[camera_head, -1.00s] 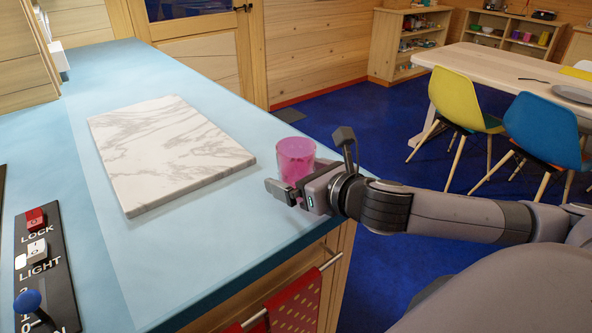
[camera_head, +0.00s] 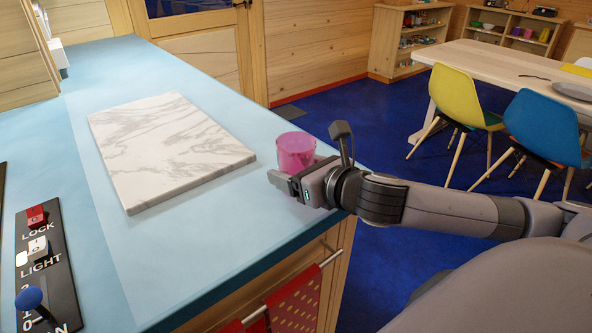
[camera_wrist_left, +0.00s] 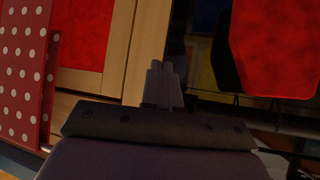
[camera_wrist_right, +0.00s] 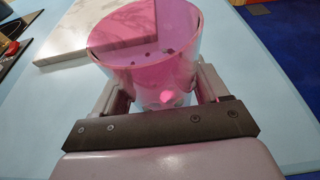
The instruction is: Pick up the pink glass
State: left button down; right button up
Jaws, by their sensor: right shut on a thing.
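The pink glass (camera_head: 296,148) is upright at the right edge of the light blue counter, and its lower part is hidden by my right gripper (camera_head: 293,181). In the right wrist view the see-through glass (camera_wrist_right: 150,55) sits between the two fingers (camera_wrist_right: 165,95), which are shut on it from both sides. I cannot tell whether its base touches the counter. My left gripper (camera_wrist_left: 163,85) shows only in the left wrist view, with its fingers together and nothing visible between them.
A white marbled board (camera_head: 165,145) lies on the counter (camera_head: 235,225) left of the glass. A labelled switch panel (camera_head: 45,262) is at the far left. Red cloth (camera_head: 295,305) hangs on a rail below the counter edge. Chairs (camera_head: 540,130) and a table stand at the right.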

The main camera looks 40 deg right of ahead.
notch_tip(320, 180, up, 20)
jog(key=p, duration=0.6)
jog(key=shift+f, duration=0.2)
